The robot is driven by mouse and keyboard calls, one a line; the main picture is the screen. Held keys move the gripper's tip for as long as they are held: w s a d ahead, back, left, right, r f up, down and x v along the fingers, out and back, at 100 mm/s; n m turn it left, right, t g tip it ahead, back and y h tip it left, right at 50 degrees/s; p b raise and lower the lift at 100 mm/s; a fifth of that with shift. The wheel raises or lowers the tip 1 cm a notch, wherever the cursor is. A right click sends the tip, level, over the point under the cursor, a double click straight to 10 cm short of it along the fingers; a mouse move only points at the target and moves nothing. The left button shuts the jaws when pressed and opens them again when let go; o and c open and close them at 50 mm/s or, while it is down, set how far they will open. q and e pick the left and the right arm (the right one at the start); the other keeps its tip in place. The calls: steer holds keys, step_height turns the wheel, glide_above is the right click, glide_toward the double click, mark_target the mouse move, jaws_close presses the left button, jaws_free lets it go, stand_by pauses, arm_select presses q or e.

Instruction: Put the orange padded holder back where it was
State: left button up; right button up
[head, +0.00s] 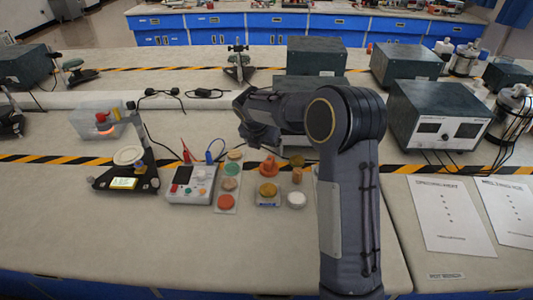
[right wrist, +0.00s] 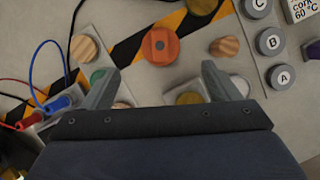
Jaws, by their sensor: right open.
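The orange padded holder (head: 268,168) stands on the bench among small discs and blocks, near the striped tape. In the right wrist view the orange holder (right wrist: 160,46) shows from above, with a dark spot at its centre. My right gripper (right wrist: 160,76) is open and empty, its two fingers apart. The holder appears ahead of and between the fingertips, apart from both. In the head view my right gripper (head: 260,132) is above and behind the holder, its fingers hard to make out. My left gripper is not in view.
A white disc (head: 296,199) and a mustard disc (head: 268,190) stand in front. A meter box (head: 190,184) with leads is at left. Bare bench lies in front.

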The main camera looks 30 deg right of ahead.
steer(key=s+a+r+m+t+y, duration=0.1)
steer(key=s+a+r+m+y, duration=0.1)
steer(key=s+r+m, duration=0.5)
steer(key=s+a+r+m+y, duration=0.15)
steer(key=s+m, duration=0.35)
steer(key=s, duration=0.5)
steer(key=s+a+f+m+t+y, duration=0.1)
steer(key=s+a+m+y, duration=0.1)
steer(key=s+a+m, duration=0.3)
steer(key=s+a+f+m+t+y, duration=0.1)
steer(key=s+a+m, duration=0.4)
steer(key=s+m, duration=0.5)
steer(key=s+y, duration=0.1)
steer(key=s, duration=0.2)
steer(key=shift+s+f, duration=0.15)
steer(key=shift+f, duration=0.2)
